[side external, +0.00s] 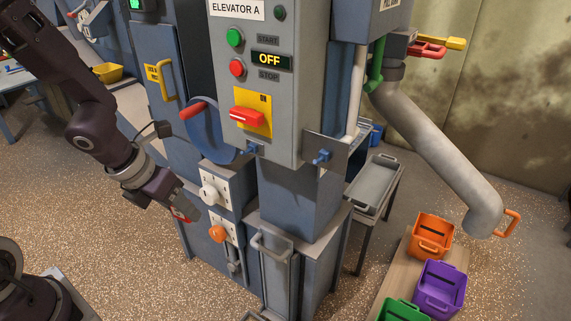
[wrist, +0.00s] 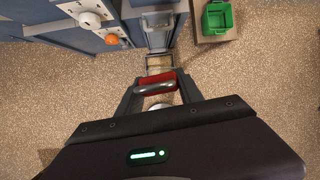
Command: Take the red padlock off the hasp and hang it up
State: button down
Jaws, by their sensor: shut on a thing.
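My gripper (side external: 182,211) is shut on the red padlock (wrist: 155,82), which sits crosswise between the fingertips in the wrist view. A pale curved part shows on the near side of its red body. In the side external view, the padlock is mostly hidden by the fingers, with a little red showing (side external: 180,215). The gripper is in the air, left of the elevator cabinet. A yellow plate with a red switch handle (side external: 247,116) is on the control panel. Blue fittings (side external: 252,149) and (side external: 322,157) stick out below it; I cannot tell which is the hasp or a hanging hook.
The grey control panel (side external: 228,82) reads OFF. White boxes with a white knob (side external: 209,194) and an orange knob (side external: 217,233) stand right of my gripper. Orange (side external: 431,246), purple (side external: 440,304) and green (wrist: 217,19) bins stand at the right. Open floor lies below my gripper.

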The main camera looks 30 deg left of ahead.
dwell(0.6)
jog(key=w+d+r+m, duration=0.1)
jog(key=w+d+r, duration=0.1)
jog(key=w+d, duration=0.6)
jog(key=w+d+r, duration=0.2)
jog(key=w+d, duration=0.1)
jog(key=d, duration=0.9)
jog(key=w+f, duration=0.2)
jog(key=w, duration=0.7)
jog(key=shift+w+a+y, duration=0.15)
jog(key=shift+a+y, duration=0.15)
jog(key=shift+y, duration=0.1)
jog(key=shift+f, duration=0.1)
jog(key=c, duration=0.7)
grip_release()
